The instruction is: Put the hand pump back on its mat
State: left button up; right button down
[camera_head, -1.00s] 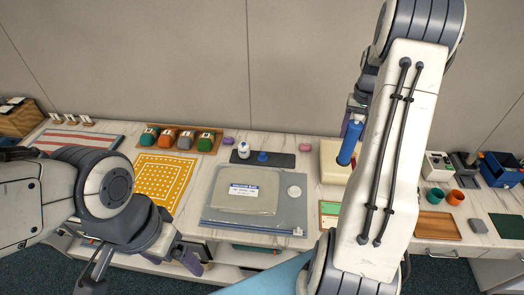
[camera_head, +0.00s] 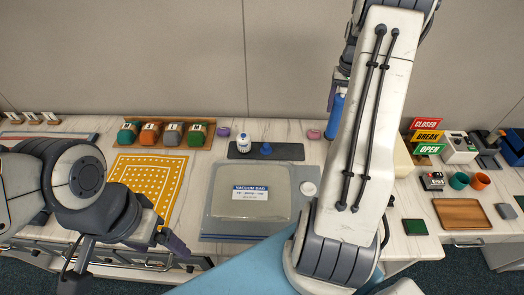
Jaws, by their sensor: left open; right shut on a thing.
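The hand pump appears to be the blue cylinder (camera_head: 336,113), upright and partly hidden by my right arm. My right gripper (camera_head: 341,88) is shut on its top; the arm covers much of the grip. I cannot tell how far its lower end is above the table. A dark grey mat (camera_head: 291,152) lies to its left at the back of the table. My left gripper (camera_head: 128,256) is open and empty at the lower left, near the table's front edge.
A grey tray (camera_head: 222,229) with a vacuum bag (camera_head: 247,192) lies in front of the dark mat. A pink piece (camera_head: 314,134) sits between mat and pump. Several jars (camera_head: 172,134) and a yellow patterned mat (camera_head: 170,166) are left. Signs (camera_head: 427,136) and a wooden tray (camera_head: 462,213) are right.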

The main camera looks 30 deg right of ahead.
jog(key=w+a+f+p, duration=0.6)
jog(key=w+a+f, duration=0.2)
jog(key=f, duration=0.4)
jog(key=shift+w, duration=0.5)
jog(key=shift+f, duration=0.15)
jog(key=shift+c, duration=1)
grip_release()
